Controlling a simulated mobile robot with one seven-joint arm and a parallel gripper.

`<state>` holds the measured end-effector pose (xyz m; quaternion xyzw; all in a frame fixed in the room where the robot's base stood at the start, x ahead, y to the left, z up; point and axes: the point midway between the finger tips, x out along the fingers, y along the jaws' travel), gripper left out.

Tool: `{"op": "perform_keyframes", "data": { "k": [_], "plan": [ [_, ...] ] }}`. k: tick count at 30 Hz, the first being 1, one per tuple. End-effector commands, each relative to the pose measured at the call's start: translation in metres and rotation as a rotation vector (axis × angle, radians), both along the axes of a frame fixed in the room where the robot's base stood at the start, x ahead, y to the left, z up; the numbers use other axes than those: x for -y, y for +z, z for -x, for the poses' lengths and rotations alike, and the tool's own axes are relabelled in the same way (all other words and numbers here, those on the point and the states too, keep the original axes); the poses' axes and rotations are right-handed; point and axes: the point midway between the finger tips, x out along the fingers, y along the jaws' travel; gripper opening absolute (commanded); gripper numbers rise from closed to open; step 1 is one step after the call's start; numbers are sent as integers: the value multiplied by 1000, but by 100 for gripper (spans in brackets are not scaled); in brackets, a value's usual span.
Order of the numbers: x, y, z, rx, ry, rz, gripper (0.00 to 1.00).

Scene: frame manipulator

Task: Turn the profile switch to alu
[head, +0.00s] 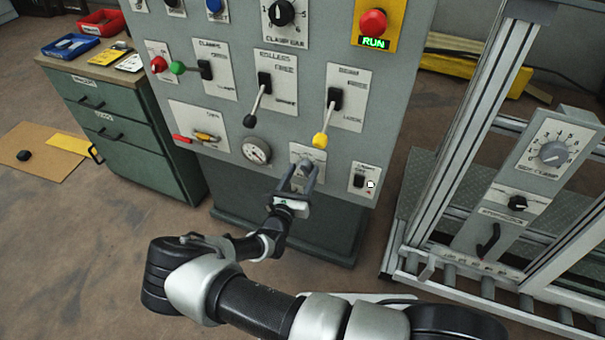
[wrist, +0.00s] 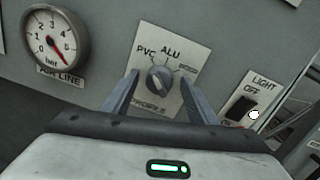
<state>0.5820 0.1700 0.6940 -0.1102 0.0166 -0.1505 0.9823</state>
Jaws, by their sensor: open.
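The profile switch is a small grey knob (wrist: 159,79) on a pale plate (wrist: 150,50) low on the grey control panel. In the wrist view, PVC is printed at its upper left, ALU at its top, and another label, too small to read, at its right. The knob's pointer direction is hard to make out. My gripper (wrist: 160,92) is open, with one finger on each side of the knob; I cannot tell whether either touches it. In the head view my gripper (head: 300,175) covers much of the knob and its plate.
An air line gauge (wrist: 53,40) is left of the switch and a light switch (wrist: 242,106) is right of it. Levers with black (head: 250,121) and yellow (head: 320,140) ends hang above. A green drawer cabinet (head: 135,130) stands left, an aluminium frame (head: 465,130) right.

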Motion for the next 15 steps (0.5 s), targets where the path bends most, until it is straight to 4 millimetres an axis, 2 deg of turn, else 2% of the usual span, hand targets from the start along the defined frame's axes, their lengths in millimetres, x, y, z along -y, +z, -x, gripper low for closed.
{"op": "perform_keyframes", "data": {
  "k": [10,11,15],
  "plan": [
    [2,0,-5,-1,0,1,53],
    [2,0,-5,-1,0,1,52],
    [2,0,-5,-1,0,1,28]
  ]
}}
